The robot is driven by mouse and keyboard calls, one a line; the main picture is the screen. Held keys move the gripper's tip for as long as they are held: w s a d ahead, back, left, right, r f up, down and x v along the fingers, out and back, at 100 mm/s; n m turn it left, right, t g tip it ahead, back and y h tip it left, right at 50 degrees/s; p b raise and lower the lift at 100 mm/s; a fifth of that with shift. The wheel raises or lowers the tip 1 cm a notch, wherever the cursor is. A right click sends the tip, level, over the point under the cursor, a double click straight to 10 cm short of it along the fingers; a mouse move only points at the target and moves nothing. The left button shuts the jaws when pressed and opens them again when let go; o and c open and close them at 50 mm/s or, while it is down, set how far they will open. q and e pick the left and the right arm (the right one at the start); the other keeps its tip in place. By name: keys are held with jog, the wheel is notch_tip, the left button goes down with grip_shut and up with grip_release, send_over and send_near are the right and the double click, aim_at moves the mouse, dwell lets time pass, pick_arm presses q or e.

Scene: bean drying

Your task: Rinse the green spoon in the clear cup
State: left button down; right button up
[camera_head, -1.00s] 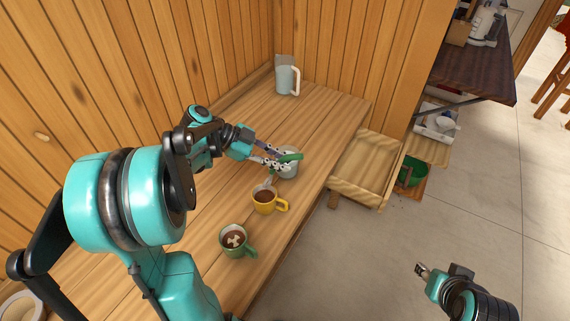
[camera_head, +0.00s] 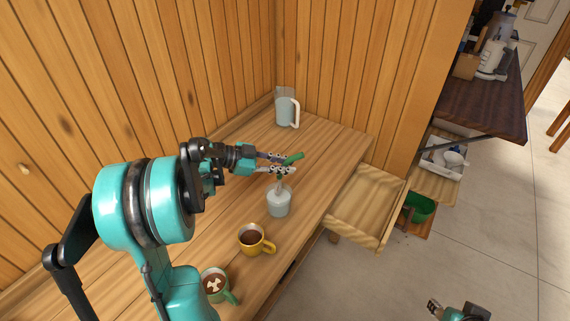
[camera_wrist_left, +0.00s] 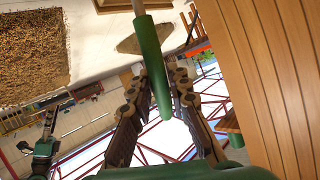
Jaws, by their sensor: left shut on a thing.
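The green spoon (camera_head: 294,158) is held between the fingers of my left gripper (camera_head: 278,163), with its green handle sticking out past the fingertips. In the left wrist view the handle (camera_wrist_left: 150,65) runs between the two fingers. The clear cup (camera_head: 278,202) stands upright on the wooden counter just below my left gripper. A thin part of the spoon hangs down toward the cup's mouth; I cannot tell whether its tip is inside. My right gripper (camera_head: 434,307) is low at the bottom right, away from the counter; its jaws are too small to judge.
A clear pitcher (camera_head: 286,110) stands at the back by the wall.

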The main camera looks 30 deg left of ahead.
pick_arm(q)
notch_tip(320, 180, down, 7)
jog(key=b, duration=0.4)
jog(key=shift+r+b, duration=0.2)
jog(key=shift+b, duration=0.2)
jog(key=shift+d, duration=0.1)
